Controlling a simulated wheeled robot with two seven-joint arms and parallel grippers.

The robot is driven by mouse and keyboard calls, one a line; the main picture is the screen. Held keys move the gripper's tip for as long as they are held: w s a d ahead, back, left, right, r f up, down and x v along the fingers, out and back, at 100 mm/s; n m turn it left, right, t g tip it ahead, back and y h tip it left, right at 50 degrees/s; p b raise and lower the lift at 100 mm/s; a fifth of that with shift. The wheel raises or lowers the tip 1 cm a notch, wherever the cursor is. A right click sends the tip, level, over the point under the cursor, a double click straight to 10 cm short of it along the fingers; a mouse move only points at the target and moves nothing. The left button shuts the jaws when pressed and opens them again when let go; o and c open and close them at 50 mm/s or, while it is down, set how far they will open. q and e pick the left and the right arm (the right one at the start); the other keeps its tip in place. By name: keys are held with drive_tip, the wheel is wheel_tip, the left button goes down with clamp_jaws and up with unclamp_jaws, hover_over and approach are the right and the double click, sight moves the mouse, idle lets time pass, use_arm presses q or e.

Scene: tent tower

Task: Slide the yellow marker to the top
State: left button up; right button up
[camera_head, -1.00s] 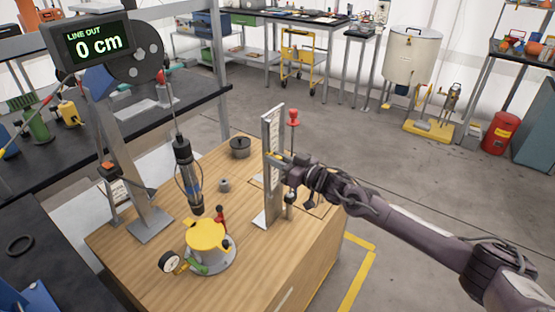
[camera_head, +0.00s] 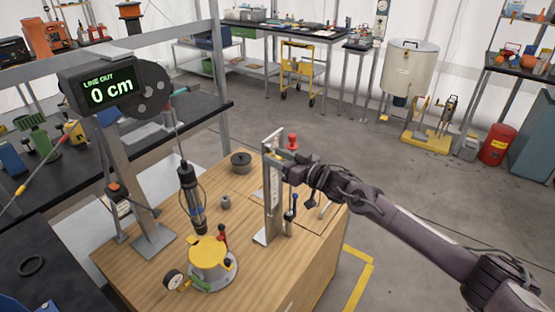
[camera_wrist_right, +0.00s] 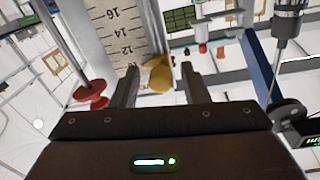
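The upright post with a white numbered scale (camera_head: 270,195) stands on the wooden bench top, and its scale (camera_wrist_right: 122,35) shows 12, 14 and 16 in the right wrist view. The yellow marker (camera_wrist_right: 159,74) sits at the scale's edge, just below the 12. My right gripper (camera_head: 277,156) is near the top of the post. In the wrist view the fingers of my right gripper (camera_wrist_right: 157,84) stand on either side of the marker, with visible gaps, so it looks open. The gripper mostly hides the marker in the head view. My left gripper is not in view.
A red-knobbed rod (camera_head: 292,142) stands close behind the post. A yellow-topped device (camera_head: 207,253) with a gauge, a hanging cylinder (camera_head: 190,195) and a dark pot (camera_head: 241,161) are to the left. A display (camera_head: 112,90) reads 0 cm.

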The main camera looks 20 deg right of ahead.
drive_tip(key=shift+s+f, duration=0.1)
drive_tip(key=shift+f, duration=0.05)
drive_tip(key=shift+s+d+f, duration=0.1)
drive_tip(key=shift+s+d, duration=0.05)
drive_tip(key=shift+s, duration=0.1)
drive_tip(key=b+v, duration=0.1)
drive_tip(key=v, duration=0.6)
drive_tip(key=shift+r+b, duration=0.25)
drive_tip(key=shift+b, duration=0.1)
